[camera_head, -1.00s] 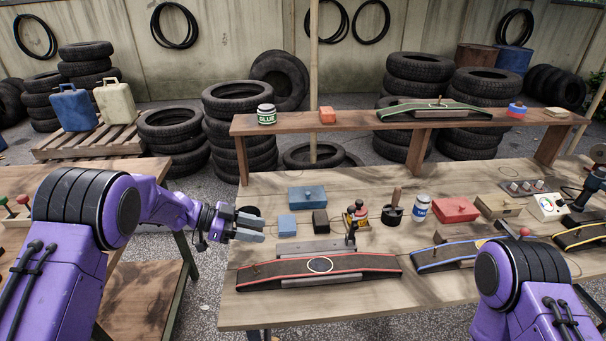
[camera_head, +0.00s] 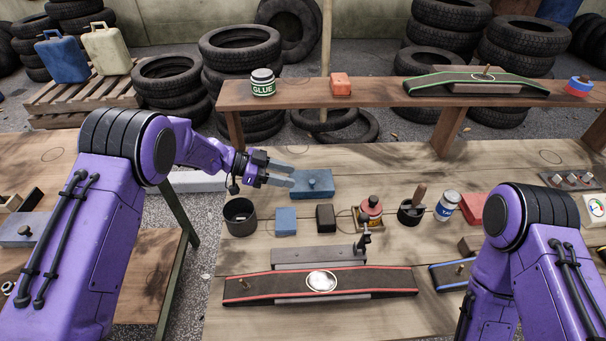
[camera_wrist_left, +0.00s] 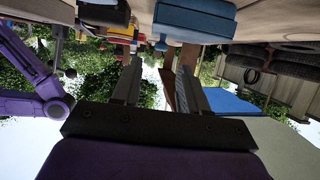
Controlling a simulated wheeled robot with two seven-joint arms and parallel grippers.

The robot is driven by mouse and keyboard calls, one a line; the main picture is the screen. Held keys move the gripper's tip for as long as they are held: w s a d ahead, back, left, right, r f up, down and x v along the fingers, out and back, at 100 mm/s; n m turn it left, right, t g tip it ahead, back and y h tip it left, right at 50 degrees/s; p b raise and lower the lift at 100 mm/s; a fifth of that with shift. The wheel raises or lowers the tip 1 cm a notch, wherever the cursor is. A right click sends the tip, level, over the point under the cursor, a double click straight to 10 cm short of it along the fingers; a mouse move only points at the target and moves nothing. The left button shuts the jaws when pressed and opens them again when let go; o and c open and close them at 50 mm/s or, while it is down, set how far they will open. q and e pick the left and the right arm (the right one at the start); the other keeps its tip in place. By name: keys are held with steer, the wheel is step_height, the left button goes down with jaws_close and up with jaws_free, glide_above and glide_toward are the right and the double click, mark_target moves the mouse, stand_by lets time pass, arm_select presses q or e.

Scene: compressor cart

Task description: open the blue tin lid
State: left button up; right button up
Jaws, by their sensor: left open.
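The blue tin (camera_head: 312,184) is a flat box with a small round knob on its lid, at the back left of the workbench in the head view; its lid looks shut. My left gripper (camera_head: 292,175) is open and empty, its fingertips at the tin's left end; I cannot tell whether they touch it. In the left wrist view the open fingers (camera_wrist_left: 155,85) point toward the bench, and a blue box that looks like the tin (camera_wrist_left: 194,20) shows upside down beyond them. My right arm shows at the lower right of the head view, but its gripper is out of sight.
A black cup (camera_head: 240,217), a blue block (camera_head: 286,221) and a black block (camera_head: 326,218) stand in front of the tin. A red-edged ramp (camera_head: 390,281) lies at the front.

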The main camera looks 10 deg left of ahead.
mark_target(311, 181)
arm_select(q)
steer(key=x, duration=0.5)
steer(key=shift+w+d+f+p, duration=0.1)
steer(key=shift+d+f+p, duration=0.1)
steer(key=shift+p, duration=0.15)
jaws_close()
